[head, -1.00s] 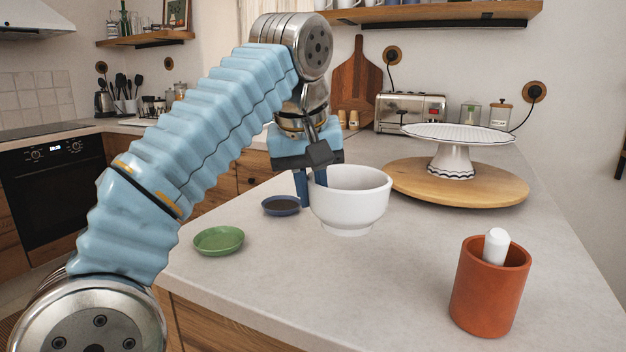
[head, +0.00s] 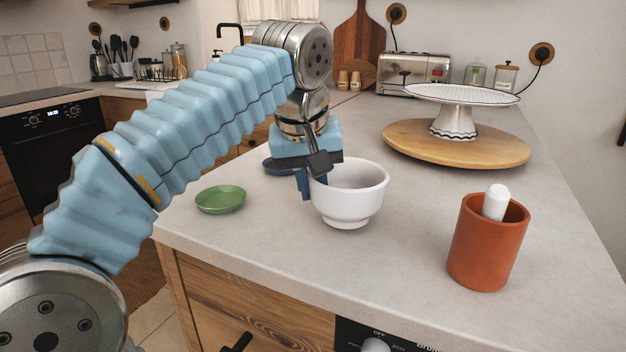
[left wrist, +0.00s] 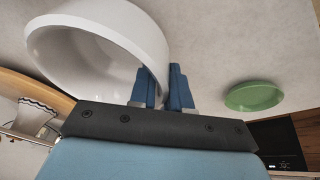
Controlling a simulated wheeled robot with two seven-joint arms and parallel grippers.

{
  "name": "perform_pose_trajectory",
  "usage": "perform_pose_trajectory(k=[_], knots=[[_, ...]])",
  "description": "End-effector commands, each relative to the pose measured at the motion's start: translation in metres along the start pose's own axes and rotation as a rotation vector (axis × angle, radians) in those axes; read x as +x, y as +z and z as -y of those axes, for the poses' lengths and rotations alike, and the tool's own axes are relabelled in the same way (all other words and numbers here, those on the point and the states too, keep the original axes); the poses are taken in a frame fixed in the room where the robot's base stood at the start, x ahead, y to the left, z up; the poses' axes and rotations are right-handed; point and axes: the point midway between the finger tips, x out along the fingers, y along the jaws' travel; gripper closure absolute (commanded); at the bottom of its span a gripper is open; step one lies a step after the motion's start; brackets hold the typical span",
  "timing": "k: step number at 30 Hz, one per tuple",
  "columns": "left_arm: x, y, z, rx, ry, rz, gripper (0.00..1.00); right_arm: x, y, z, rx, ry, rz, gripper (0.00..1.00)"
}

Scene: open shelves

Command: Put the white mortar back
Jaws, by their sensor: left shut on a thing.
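The white mortar (head: 352,203) is a footed bowl at the middle of the counter in the head view. My left gripper (head: 312,186) is shut on its left wall, with one finger inside and one outside. In the left wrist view the mortar (left wrist: 95,45) fills the upper left, and the blue fingers of my left gripper (left wrist: 163,88) pinch its rim. The mortar looks upright; I cannot tell whether its foot touches the counter. A white pestle (head: 496,202) stands in a terracotta pot (head: 484,250) at the right. My right gripper is not in view.
A green dish (head: 220,199) and a dark blue dish (head: 278,166) lie left of the mortar. A white cake stand (head: 455,122) stands on a round wooden board (head: 410,148) behind. The counter (head: 400,250) between mortar and pot is clear.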

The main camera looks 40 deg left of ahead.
Motion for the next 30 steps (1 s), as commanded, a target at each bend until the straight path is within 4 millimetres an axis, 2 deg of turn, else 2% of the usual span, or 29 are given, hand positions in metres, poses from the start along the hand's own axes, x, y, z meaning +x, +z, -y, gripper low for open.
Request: perform_pose_trajectory(k=[27,28,30], knots=[[0.01,0.004,0.001,0.0,0.003,-0.003,1.0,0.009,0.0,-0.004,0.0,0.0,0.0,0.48],[0.01,0.004,0.001,0.0,0.003,-0.003,0.81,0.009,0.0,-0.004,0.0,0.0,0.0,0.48],[0.01,0.004,0.001,0.0,0.003,-0.003,0.71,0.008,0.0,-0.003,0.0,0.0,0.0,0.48]])
